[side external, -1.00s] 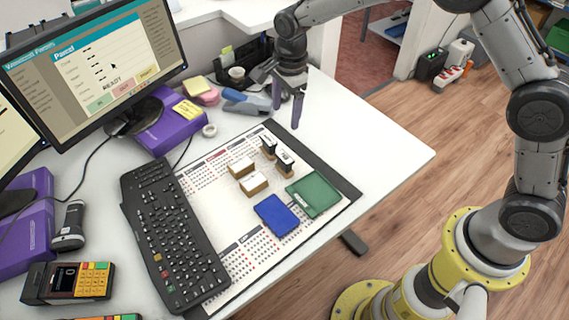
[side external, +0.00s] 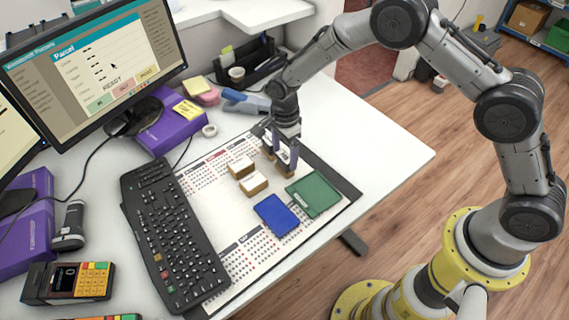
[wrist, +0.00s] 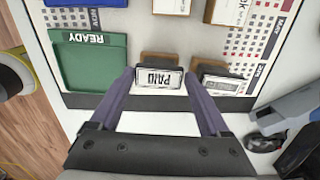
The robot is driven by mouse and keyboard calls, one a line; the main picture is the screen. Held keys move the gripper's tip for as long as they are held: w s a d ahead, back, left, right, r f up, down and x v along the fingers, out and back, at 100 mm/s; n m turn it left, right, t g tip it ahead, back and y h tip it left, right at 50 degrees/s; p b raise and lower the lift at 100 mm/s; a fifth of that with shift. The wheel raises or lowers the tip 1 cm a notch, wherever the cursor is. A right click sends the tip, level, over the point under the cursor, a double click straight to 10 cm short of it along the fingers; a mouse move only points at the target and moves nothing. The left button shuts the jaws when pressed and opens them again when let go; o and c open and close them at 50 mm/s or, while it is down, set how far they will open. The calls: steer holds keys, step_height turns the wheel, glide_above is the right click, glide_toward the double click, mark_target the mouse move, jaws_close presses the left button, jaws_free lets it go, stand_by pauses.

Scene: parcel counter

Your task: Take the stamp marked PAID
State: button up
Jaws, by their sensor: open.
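The stamp marked PAID (wrist: 158,78) has a white label and a wooden part. In the wrist view it lies between the two fingers of my gripper (wrist: 158,74), with a gap at each side. In the side view my gripper (side external: 284,162) is low over the mat, and its fingers partly hide the two stamps there. My gripper is open. A second dark-topped stamp (wrist: 222,82) is just right of the right finger in the wrist view; its label is too small to read.
Two more wooden stamps (side external: 240,167) (side external: 253,183) stand beside these. A green tray (side external: 313,193) marked READY and a blue pad (side external: 277,215) lie nearby on the mat. The keyboard (side external: 172,235) is to the left. The white table to the right is clear.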

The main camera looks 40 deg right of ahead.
mark_target(284, 159)
step_height(284, 159, down, 4)
steer(key=shift+s+a+f, duration=0.1)
steer(key=shift+f, duration=0.1)
steer(key=c, duration=1)
steer(key=shift+r, duration=0.1)
